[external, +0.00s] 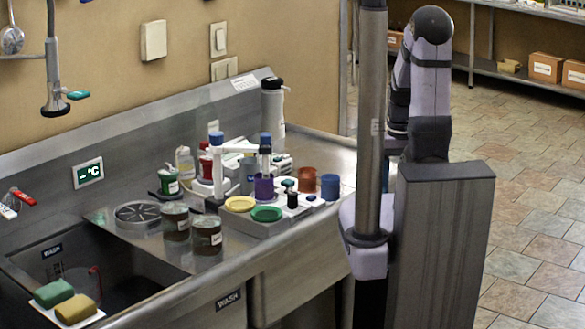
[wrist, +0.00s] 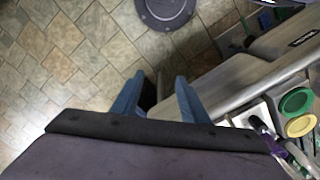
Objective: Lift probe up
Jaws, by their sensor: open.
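In the external view a white stand with a horizontal arm (external: 240,148) rises among the small items on the steel counter. Blue-topped slim pieces hang at its ends, and the one at the left (external: 216,150) looks like the probe; I cannot be sure which piece it is. My gripper (wrist: 155,92) shows in the wrist view with its two blue fingers apart and nothing between them. It is over the floor beside the counter edge, away from the stand. My gripper is not visible in the external view, where my arm stands at the right.
A purple bucket (external: 264,189), a brown one (external: 307,180) and a blue one (external: 330,188) stand near the stand. A yellow lid (external: 240,204) and green lid (external: 267,214) lie in front. Two dark jars (external: 207,236) stand near the sink (external: 130,285). A tall flask (external: 273,105) stands behind.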

